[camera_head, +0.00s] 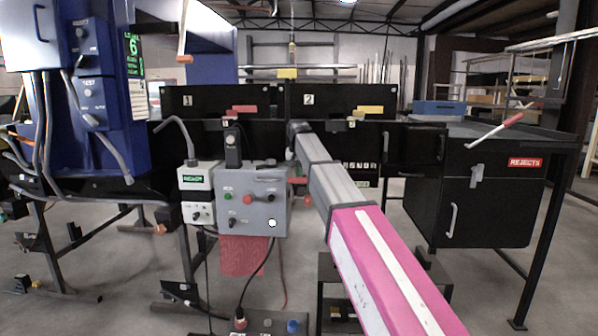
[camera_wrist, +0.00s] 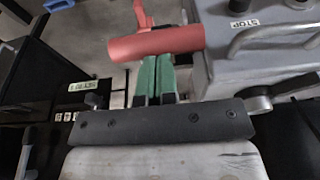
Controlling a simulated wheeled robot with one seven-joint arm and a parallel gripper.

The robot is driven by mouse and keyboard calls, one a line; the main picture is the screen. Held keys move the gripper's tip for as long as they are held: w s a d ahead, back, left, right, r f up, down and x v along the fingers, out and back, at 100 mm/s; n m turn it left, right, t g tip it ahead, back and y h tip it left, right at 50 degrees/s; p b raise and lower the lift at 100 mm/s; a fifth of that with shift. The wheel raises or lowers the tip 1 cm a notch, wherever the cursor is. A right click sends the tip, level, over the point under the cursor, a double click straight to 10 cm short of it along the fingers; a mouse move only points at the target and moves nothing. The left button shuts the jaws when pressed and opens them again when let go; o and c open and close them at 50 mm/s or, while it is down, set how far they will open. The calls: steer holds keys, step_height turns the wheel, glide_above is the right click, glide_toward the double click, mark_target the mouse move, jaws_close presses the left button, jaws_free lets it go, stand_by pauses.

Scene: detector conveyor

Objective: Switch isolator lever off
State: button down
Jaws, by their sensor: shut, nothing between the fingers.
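The isolator lever appears to be the red-handled lever (camera_head: 300,184) on the right side of the grey control box (camera_head: 252,212). In the wrist view its thick red grip (camera_wrist: 155,43) lies sideways just beyond my fingertips, beside the grey box (camera_wrist: 262,62). My gripper (camera_wrist: 157,62) has its two green fingers shut together with nothing between them. The fingertips are at the lower edge of the red grip; I cannot tell whether they touch it. In the head view my arm reaches towards the box's right side, and my fingertips are not clearly visible.
The box carries knobs, buttons and a metal guard bar (camera_wrist: 268,36) near a STOP label. A green-labelled box (camera_head: 195,178) stands at its left. Black numbered panels (camera_head: 222,102) stand behind. A REJECTS cabinet (camera_head: 490,205) is at the right.

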steer(key=s+f+t, duration=0.4)
steer(key=s+f, duration=0.1)
steer(key=f, duration=0.1)
step_height(320, 180, down, 18)
steer(key=w+t, duration=0.1)
steer(key=t, duration=0.5)
steer(key=shift+w, duration=0.2)
steer(key=shift+f, duration=0.15)
stand_by(0.4)
steer(key=s+f+v, duration=0.1)
steer(key=f+v, duration=0.1)
steer(key=v, duration=1.1)
steer(key=shift+s+a+f, duration=0.2)
steer(key=shift+a+f, duration=0.05)
steer(key=shift+f, duration=0.15)
